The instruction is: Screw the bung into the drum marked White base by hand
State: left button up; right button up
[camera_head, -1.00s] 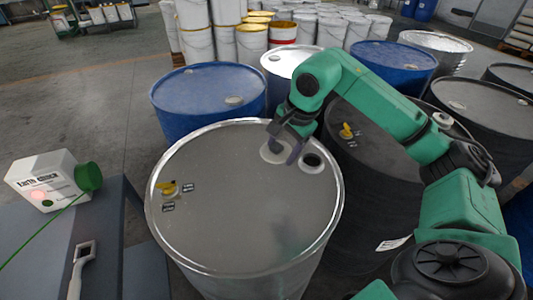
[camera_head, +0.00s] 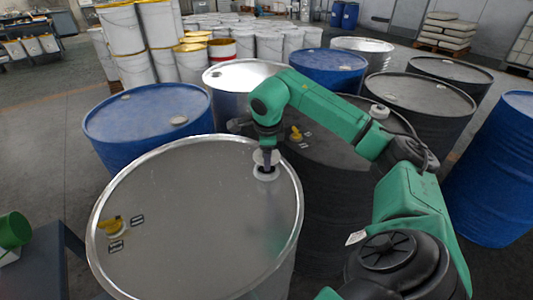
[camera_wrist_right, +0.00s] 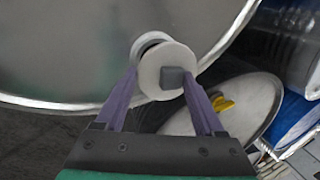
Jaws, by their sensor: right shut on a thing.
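A steel drum (camera_head: 190,230) with a bare metal lid fills the front. Its labels are too small to read, so I cannot tell if it is marked White base. My right gripper (camera_head: 266,158) is shut on the white bung (camera_head: 264,156), which is over the pale-rimmed bung hole (camera_head: 266,174) near the lid's far right edge. In the right wrist view the two purple fingers (camera_wrist_right: 163,85) flank the bung (camera_wrist_right: 152,78), a white disc with a grey square block. The hole's rim (camera_wrist_right: 150,43) shows behind it. I cannot tell if they touch. My left gripper is out of view.
A yellow fitting (camera_head: 112,226) with small labels sits on the lid's left. A dark drum (camera_head: 335,190) stands close on the right, a blue drum (camera_head: 145,125) behind left. Part of a green cap (camera_head: 14,230) shows at the left edge.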

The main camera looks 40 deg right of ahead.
dwell(0.3)
jog(key=shift+p, duration=0.3)
jog(key=shift+f, duration=0.15)
jog(key=shift+f+b, duration=0.35)
jog(key=shift+f, duration=0.2)
jog(key=shift+f, duration=0.15)
dwell(0.3)
jog(key=shift+f+b, duration=0.65)
jog(key=shift+f, duration=0.35)
jog(key=o, duration=1.4)
jog(key=shift+c, duration=0.2)
